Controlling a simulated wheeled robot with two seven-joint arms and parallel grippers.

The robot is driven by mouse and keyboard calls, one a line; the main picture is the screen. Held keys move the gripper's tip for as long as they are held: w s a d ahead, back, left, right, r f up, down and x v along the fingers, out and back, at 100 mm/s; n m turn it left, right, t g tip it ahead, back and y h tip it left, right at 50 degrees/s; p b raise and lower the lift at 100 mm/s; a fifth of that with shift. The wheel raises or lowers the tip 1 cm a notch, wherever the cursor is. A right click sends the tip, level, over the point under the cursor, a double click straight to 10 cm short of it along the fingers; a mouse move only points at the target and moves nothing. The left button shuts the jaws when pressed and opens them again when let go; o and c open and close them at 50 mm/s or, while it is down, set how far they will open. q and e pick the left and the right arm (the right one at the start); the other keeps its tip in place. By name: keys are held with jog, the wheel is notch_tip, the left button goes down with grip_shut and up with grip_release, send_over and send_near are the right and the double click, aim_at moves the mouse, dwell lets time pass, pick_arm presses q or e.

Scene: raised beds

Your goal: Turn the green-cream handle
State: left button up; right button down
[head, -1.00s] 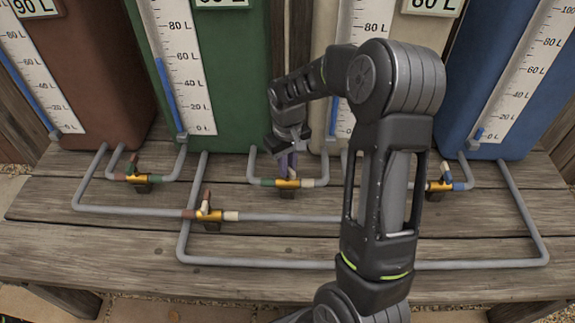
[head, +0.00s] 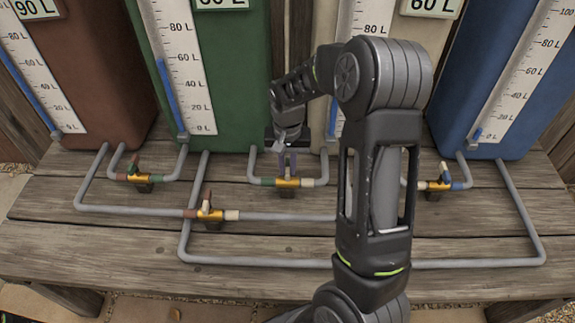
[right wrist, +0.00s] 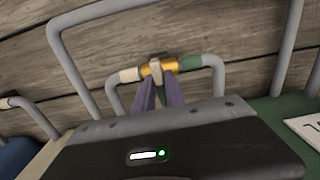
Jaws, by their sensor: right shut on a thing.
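The green-cream valve (head: 288,183) sits on the grey pipe in front of the green and cream tanks. It has a brass body between a green band and a cream band. My right gripper (head: 287,162) reaches down to it from above, its two purple fingers at the handle. In the right wrist view the valve's cream band (right wrist: 129,75) is left and its green band (right wrist: 190,62) right. My left gripper is not in view.
Other brass valves are the red-green one (head: 140,178), the red-cream one (head: 208,214) and the one with a blue band (head: 437,185). Grey pipes (head: 360,264) run low over the wooden bench (head: 115,245). The red (head: 105,70), green (head: 245,70) and blue (head: 480,60) tanks stand behind.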

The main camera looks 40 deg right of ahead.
aim_at(287, 166)
jog(key=c, duration=1.4)
grip_release()
jog(key=shift+r+p, duration=0.45)
jog(key=shift+r, duration=3.45)
